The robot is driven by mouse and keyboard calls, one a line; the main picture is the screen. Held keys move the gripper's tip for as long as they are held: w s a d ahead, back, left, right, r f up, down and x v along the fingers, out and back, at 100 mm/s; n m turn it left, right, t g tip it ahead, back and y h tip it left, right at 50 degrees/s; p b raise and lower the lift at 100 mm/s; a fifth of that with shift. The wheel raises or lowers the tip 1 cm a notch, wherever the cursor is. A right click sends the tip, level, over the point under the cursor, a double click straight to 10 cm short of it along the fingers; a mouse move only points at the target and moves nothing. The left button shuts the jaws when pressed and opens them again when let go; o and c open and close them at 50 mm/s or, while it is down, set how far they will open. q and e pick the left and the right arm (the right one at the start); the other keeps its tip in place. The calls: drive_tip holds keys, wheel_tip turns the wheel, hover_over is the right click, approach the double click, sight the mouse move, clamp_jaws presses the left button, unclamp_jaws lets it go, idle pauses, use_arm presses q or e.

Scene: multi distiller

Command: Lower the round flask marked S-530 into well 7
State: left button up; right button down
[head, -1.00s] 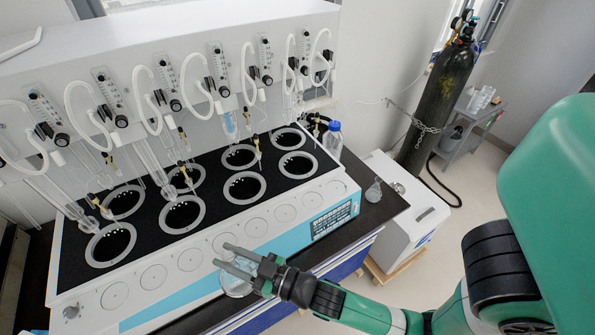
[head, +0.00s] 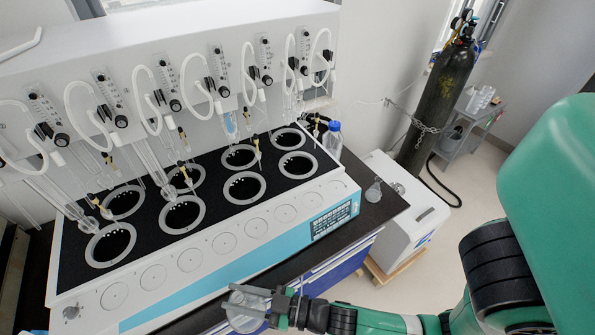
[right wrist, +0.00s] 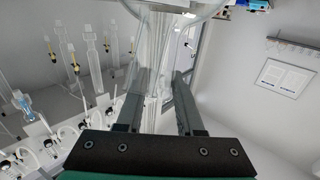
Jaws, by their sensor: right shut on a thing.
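My right gripper (head: 241,295) is in front of the distiller, near the bottom of the head view. It is shut on a clear round flask (head: 244,322), whose bulb shows beside and below the fingers. In the right wrist view the glass neck stands between the fingers (right wrist: 160,92), and part of the flask's bulb (right wrist: 178,5) is at the top edge. No S-530 marking is readable. The distiller has two rows of round dark wells, such as a front one (head: 266,188); I cannot read which is well 7. My left gripper is not in view.
Glass tubes (head: 152,160) and hoses hang over several wells, mostly at the left. A small flask (head: 374,190) and a blue-capped bottle (head: 332,140) stand by the distiller's right end. A gas cylinder (head: 437,100) stands behind a white box (head: 400,230).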

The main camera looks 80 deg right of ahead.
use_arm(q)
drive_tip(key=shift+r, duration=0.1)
use_arm(e)
drive_tip(key=shift+r, duration=0.15)
wheel_tip(320, 180, up, 3)
drive_tip(key=p, duration=0.3)
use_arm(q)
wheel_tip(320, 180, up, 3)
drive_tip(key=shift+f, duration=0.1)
use_arm(e)
drive_tip(key=shift+d, duration=0.1)
idle(0.5)
